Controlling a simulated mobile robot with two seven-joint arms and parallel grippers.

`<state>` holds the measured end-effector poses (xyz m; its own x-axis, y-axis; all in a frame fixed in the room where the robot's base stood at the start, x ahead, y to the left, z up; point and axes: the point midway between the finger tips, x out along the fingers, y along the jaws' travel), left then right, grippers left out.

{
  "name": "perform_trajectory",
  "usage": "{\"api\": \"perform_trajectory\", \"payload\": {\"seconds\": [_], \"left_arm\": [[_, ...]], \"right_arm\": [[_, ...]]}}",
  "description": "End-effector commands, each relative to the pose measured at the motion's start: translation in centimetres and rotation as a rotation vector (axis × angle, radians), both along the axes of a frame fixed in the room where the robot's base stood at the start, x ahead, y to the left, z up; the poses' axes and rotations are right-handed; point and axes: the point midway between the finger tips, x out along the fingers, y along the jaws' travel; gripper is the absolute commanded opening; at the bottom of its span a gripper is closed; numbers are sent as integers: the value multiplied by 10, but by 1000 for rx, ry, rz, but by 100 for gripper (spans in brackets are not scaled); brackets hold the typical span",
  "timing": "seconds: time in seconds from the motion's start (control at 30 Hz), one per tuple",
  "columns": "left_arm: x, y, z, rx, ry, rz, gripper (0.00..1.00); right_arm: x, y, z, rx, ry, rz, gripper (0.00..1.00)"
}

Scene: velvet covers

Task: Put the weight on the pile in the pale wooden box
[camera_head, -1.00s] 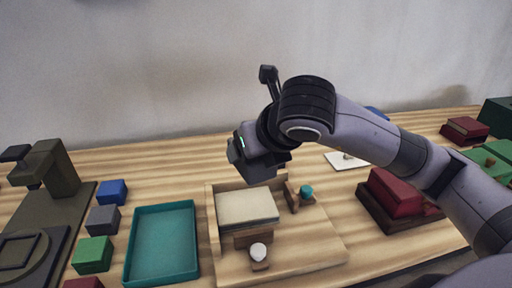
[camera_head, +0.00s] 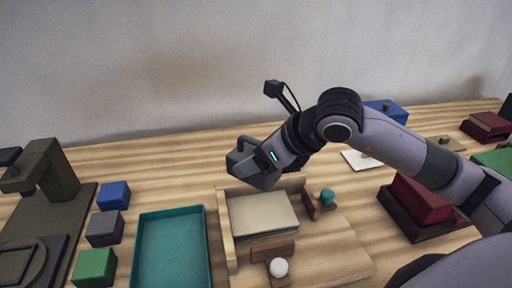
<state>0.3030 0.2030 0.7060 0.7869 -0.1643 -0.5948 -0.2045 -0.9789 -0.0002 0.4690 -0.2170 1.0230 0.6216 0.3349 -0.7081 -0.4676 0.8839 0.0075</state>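The pale wooden box (camera_head: 226,236) stands at the front middle, with low walls at its left and back. A pile of cream sheets (camera_head: 262,214) lies flat in it. A wooden piece with a teal knob (camera_head: 327,197) is at the pile's right, and one with a white knob (camera_head: 279,267) is in front. My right gripper (camera_head: 248,167) is above the box's back edge, dark and seen from behind. Its fingers and anything between them cannot be made out clearly. I cannot tell which object is the weight. My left gripper is not in view.
A teal tray (camera_head: 172,248) stands left of the box, beside blue (camera_head: 113,195), grey (camera_head: 104,228) and green (camera_head: 95,267) blocks. A dark press (camera_head: 48,172) is at far left. A red block (camera_head: 420,199) in a dark tray and a white plate (camera_head: 356,160) are at right.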

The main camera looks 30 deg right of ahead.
Motion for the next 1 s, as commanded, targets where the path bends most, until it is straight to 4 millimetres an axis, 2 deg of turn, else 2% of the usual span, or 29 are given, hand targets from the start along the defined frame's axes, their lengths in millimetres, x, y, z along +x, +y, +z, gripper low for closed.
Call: {"api": "perform_trajectory", "payload": {"seconds": [0.6,1.0], "left_arm": [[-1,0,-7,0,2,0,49],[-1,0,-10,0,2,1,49]], "right_arm": [[-4,-12,-23,7,-11,378,0],[-4,-16,-28,5,-11,447,0]]}}
